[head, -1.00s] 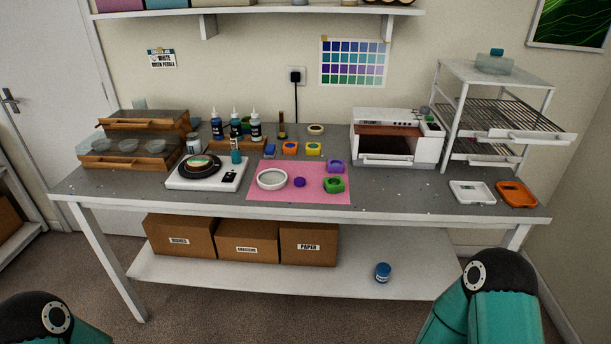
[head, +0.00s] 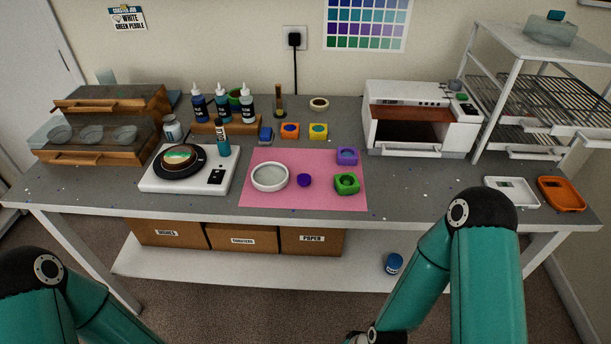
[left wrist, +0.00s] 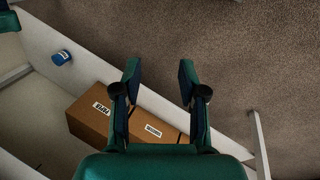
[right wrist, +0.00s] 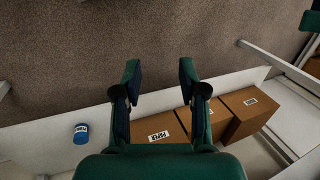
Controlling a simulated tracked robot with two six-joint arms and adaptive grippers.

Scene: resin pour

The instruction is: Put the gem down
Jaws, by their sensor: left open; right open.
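I cannot pick out a gem for certain. A small purple round piece (head: 304,180) lies on the pink mat (head: 255,198), between a white round dish (head: 269,178) and a green mould (head: 346,184); it is too small to tell what it is. A purple mould (head: 346,156) lies at the mat's back right. My left gripper (left wrist: 160,75) is open with nothing between its fingers. My right gripper (right wrist: 160,75) is open and empty too. Both wrist views look down past the bench's lower shelf to the carpet.
A turntable on a white scale (head: 148,181) stands left on the bench, bottles (head: 222,105) behind it. An oven (head: 420,118) and wire rack (head: 540,100) stand right, near white (head: 511,193) and orange (head: 562,194) trays.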

